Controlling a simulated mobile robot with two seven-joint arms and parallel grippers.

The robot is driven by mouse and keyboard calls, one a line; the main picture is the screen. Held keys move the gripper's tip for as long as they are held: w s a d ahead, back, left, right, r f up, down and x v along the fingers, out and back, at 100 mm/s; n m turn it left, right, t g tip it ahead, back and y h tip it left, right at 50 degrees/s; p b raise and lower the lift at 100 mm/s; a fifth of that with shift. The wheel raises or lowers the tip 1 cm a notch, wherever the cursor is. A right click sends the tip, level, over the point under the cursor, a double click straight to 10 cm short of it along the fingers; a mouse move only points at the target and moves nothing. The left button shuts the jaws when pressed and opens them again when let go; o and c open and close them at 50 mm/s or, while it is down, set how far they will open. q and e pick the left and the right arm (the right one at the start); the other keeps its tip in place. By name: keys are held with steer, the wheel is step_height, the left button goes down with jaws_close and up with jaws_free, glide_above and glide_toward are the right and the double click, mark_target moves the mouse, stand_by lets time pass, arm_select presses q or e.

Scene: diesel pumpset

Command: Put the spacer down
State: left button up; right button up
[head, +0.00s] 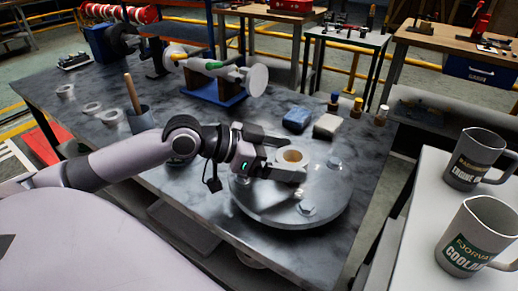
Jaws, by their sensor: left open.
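A short ring with a tan bore, which looks like the spacer (292,156), stands upright over the round metal flange plate (325,208) on the dark marbled table. My left gripper (284,154) reaches in from the left, with its fingers open on either side of the ring. I cannot tell whether a finger touches it. The near finger hides the ring's lower part, so its exact seat on the plate is unclear. My right gripper is not in view.
Bolt heads (307,208) stand up on the plate. A blue block (297,119), a grey block (326,126) and small capped bottles (357,106) are behind it. Loose metal rings (92,107) lie at the left. Coolant (470,237) and engine oil (475,158) jugs stand on a white table.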

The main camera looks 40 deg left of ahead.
arm_select(q)
steer(key=shift+v, duration=3.8)
steer(key=shift+p+v, duration=0.5)
steer(key=shift+v, duration=1)
steer(key=shift+s+a+r, duration=0.25)
steer(key=shift+s, duration=0.15)
